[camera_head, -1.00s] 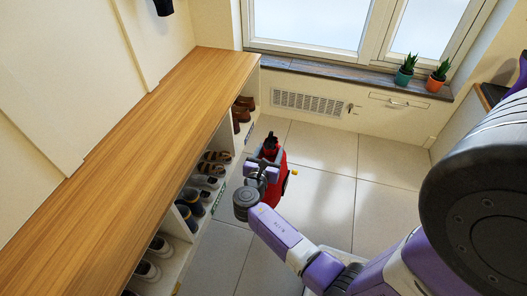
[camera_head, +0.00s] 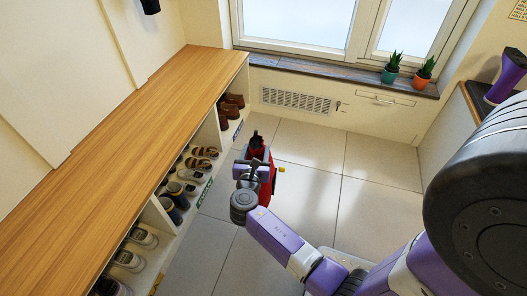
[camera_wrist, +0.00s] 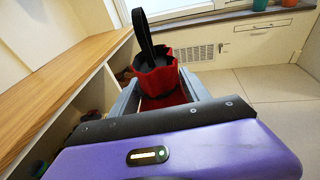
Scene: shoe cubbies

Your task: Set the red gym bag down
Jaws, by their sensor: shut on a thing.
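The red gym bag (camera_head: 265,172) is in front of the cubby bench, over the tiled floor, partly hidden behind my gripper and wrist. In the wrist view the bag (camera_wrist: 158,80) is upright with its black strap loop (camera_wrist: 142,32) standing up on top. My gripper (camera_head: 254,165) is shut on the bag; in the wrist view its grey fingers (camera_wrist: 165,97) lie on either side of it. The bag's underside is hidden, so I cannot tell whether it touches the floor.
The wooden-topped shoe bench (camera_head: 130,125) runs along the left, with several pairs of shoes (camera_head: 200,160) in its cubbies. A windowsill (camera_head: 345,80) with two potted plants (camera_head: 391,68) is at the back. The tiled floor (camera_head: 375,210) right of the bag is clear.

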